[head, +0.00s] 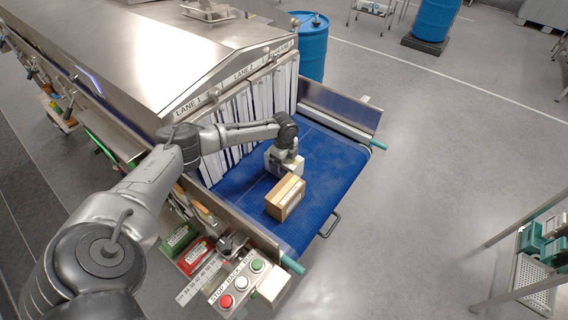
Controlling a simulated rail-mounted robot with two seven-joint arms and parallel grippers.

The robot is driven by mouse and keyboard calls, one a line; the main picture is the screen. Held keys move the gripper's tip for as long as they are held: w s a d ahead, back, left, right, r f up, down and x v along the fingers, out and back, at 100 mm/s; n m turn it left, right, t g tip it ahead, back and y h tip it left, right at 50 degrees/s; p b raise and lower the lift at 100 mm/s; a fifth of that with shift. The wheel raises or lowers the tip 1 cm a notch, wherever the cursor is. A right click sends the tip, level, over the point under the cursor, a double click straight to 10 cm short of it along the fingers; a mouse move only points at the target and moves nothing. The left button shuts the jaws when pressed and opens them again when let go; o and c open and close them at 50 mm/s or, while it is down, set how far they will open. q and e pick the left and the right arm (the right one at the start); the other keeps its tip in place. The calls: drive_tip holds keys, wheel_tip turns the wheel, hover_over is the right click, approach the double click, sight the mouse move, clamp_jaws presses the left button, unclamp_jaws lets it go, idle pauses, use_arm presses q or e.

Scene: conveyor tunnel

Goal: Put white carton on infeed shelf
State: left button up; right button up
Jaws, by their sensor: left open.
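A pale block that looks like the white carton (283,168) is on the blue infeed shelf (332,165), just behind a brown carton (286,198). My left gripper (284,160) comes down over the pale block from above and is open. The gripper's wrist hides much of the block, so I cannot tell whether the fingers touch it. The brown carton has a light tape strip and sits on the shelf close in front of the gripper. My right gripper is not in view.
White strip curtains (240,112) hang at the tunnel mouth under the lane labels. A control panel with buttons (241,283) and green and red bins stand at the near side. A metal side wall (335,108) bounds the far side. The shelf's right half is clear.

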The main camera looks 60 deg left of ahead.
use_arm(q)
drive_tip(key=shift+c, duration=0.5)
drive_tip(key=c, duration=1.2)
